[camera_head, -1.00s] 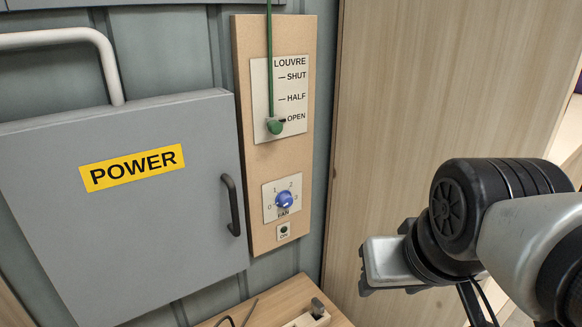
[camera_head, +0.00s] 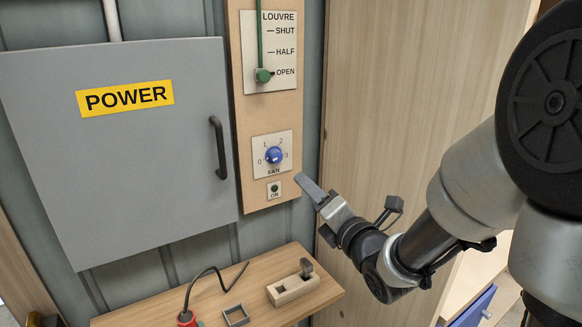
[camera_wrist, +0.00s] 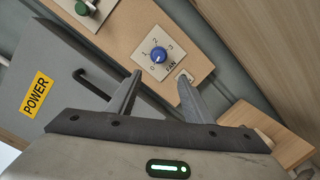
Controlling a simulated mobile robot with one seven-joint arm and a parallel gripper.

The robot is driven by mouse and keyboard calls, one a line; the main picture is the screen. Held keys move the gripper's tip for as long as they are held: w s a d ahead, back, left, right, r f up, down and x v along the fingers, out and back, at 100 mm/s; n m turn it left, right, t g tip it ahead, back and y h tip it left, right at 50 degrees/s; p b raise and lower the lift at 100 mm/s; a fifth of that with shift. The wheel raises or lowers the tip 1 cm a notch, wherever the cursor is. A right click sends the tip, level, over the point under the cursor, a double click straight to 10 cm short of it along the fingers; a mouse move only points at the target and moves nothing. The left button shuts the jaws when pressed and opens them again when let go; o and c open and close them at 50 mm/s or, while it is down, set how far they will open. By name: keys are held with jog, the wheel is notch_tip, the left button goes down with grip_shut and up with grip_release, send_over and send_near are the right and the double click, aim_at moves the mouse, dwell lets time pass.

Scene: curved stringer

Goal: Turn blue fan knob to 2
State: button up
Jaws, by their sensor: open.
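In the wrist view the knob (camera_wrist: 158,55) lies ahead, between and beyond the fingertips. My gripper (camera_head: 310,190) is to the right of and below the knob in the head view, with its fingers toward the panel. In the wrist view my gripper (camera_wrist: 160,78) is open and empty, its two fingers apart. It does not appear to touch the knob.
A green ON button (camera_head: 274,189) sits below the knob. The green louvre lever (camera_head: 263,75) is above, at OPEN. A grey POWER cabinet (camera_head: 125,150) with a black handle (camera_head: 218,148) is left. A wooden shelf (camera_head: 250,283) below holds a block (camera_head: 293,288) and cable.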

aim_at(278, 158)
jog(key=p+x, duration=0.2)
jog(key=x, duration=1.5)
jog(key=shift+w, duration=0.2)
jog(key=c, duration=1.1)
jog(key=shift+o, duration=0.3)
jog(key=shift+b, duration=0.35)
